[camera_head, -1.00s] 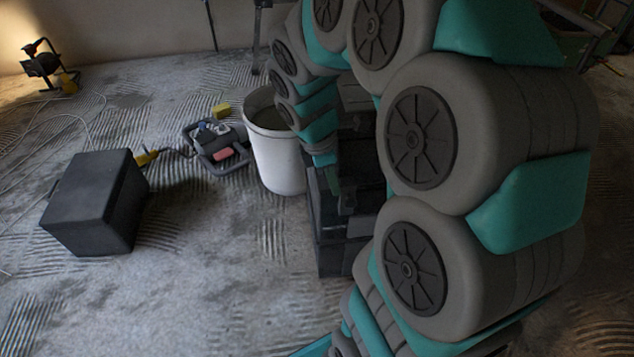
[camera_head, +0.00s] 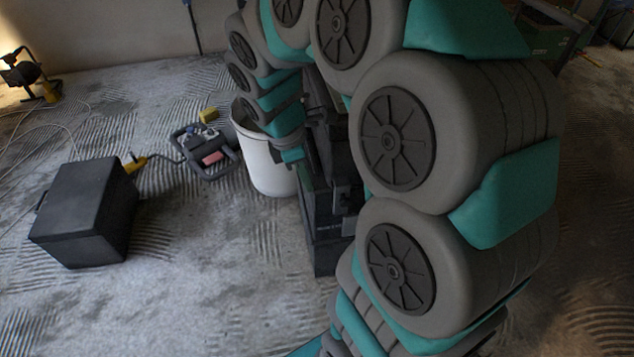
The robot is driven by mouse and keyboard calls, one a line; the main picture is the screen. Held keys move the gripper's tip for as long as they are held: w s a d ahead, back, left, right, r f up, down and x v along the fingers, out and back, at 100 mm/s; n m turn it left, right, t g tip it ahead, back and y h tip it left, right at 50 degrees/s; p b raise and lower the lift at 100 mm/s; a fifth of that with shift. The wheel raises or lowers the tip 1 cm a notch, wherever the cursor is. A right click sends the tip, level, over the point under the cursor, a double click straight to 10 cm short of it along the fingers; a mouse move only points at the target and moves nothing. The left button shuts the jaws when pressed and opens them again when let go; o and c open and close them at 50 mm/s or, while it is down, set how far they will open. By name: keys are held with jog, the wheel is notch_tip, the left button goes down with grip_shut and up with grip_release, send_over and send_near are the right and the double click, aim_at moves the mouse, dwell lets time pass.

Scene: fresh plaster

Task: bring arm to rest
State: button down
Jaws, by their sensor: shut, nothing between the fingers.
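My grey and teal arm (camera_head: 455,125) fills the right half of the view. It rises from the bottom, arches over at the top and hangs down on its left side. The hanging end part (camera_head: 292,155) is in front of the right edge of a white bucket. My gripper (camera_head: 322,160) is a dark shape beside that end, against dark boxes, and is hard to make out. It is shut and nothing shows in it. The arm hides part of the floor and boxes behind it.
The white bucket (camera_head: 268,165) and stacked dark boxes (camera_head: 325,232) stand close behind the arm's end. A black box (camera_head: 85,215), a tray of tools (camera_head: 205,158), a yellow block (camera_head: 208,115) and a work lamp (camera_head: 25,75) are at left. The floor at lower left is clear.

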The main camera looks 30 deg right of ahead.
jog(key=v, duration=0.7)
jog(key=shift+r, duration=0.25)
jog(key=s+a+f+m+y, duration=0.1)
jog(key=s+a+f+m, duration=0.1)
jog(key=s+a+m, duration=0.2)
jog(key=s+a+f+m+y, duration=0.1)
jog(key=s+a+f+m, duration=0.2)
jog(key=s+m, duration=0.7)
jog(key=s+a, duration=0.1)
jog(key=s, duration=0.5)
jog(key=shift+s+f+g+y, duration=0.2)
jog(key=shift+s+g+y, duration=0.1)
jog(key=shift+s+g, duration=0.1)
